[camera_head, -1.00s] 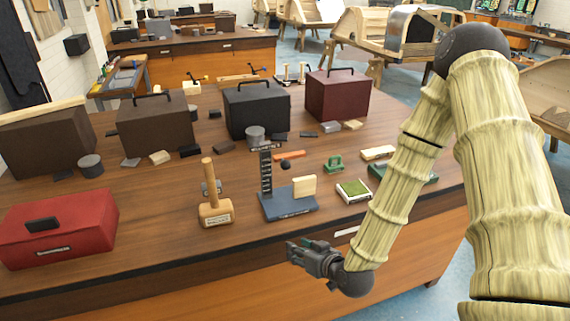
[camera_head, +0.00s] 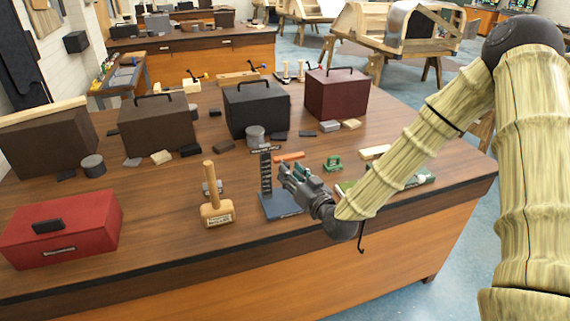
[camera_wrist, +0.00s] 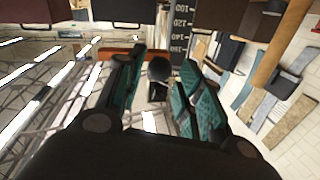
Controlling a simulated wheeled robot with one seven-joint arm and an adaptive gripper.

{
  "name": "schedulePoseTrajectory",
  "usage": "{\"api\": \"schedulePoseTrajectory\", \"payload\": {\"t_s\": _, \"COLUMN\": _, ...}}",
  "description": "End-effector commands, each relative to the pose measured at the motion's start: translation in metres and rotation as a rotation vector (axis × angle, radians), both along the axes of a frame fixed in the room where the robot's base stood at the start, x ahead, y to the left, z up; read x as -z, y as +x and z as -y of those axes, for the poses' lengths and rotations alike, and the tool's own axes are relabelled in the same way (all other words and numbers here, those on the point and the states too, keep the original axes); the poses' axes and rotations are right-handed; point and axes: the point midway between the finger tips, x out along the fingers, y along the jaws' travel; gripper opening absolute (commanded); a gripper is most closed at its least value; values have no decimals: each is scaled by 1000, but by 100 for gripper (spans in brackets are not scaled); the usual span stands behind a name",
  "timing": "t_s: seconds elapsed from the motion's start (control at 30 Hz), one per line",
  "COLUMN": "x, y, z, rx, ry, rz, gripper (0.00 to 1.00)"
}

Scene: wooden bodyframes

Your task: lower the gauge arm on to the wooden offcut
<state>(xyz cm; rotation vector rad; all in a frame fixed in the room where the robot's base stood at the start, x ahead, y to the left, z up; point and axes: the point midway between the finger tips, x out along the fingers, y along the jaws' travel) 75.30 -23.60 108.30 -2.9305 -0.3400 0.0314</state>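The height gauge has a blue-grey base (camera_head: 284,210) and a black upright scale (camera_head: 266,172), whose numbers show upside down in the wrist view (camera_wrist: 181,30). An orange-red bar (camera_head: 290,156), perhaps the gauge arm, shows beside the scale; it also shows in the wrist view (camera_wrist: 118,53). My gripper (camera_head: 287,172) is over the right side of the base, close to the scale. Its green-padded fingers (camera_wrist: 160,88) are apart. A dark round knob (camera_wrist: 159,70) appears between them; contact cannot be told. The wooden offcut is hidden behind my gripper in the head view.
A wooden mallet (camera_head: 216,210) stands left of the gauge. A small green frame (camera_head: 333,163) and a pale block (camera_head: 375,152) lie to the right. Dark boxes (camera_head: 256,108) line the back. A red box (camera_head: 62,228) sits front left. The table's front edge is below my gripper.

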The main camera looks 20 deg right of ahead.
Motion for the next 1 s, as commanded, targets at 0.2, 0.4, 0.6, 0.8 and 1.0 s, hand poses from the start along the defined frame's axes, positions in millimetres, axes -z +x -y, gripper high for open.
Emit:
{"api": "schedulePoseTrajectory", "payload": {"t_s": 0.2, "x": -2, "y": 28, "z": -6, "rx": 1, "ry": 0, "rz": 0, "gripper": 36}}
{"api": "schedulePoseTrajectory", "payload": {"t_s": 0.4, "x": 0, "y": 38, "z": -9, "rx": 0, "ry": 1, "rz": -1, "gripper": 36}}
{"api": "schedulePoseTrajectory", "payload": {"t_s": 0.6, "x": 1, "y": 40, "z": -9, "rx": 0, "ry": 1, "rz": -1, "gripper": 36}}
{"api": "schedulePoseTrajectory", "payload": {"t_s": 0.8, "x": 0, "y": 40, "z": -9, "rx": 0, "ry": 1, "rz": -1, "gripper": 18}}
{"api": "schedulePoseTrajectory", "payload": {"t_s": 1.0, "x": 0, "y": 40, "z": -9, "rx": 1, "ry": 1, "rz": -1, "gripper": 0}}
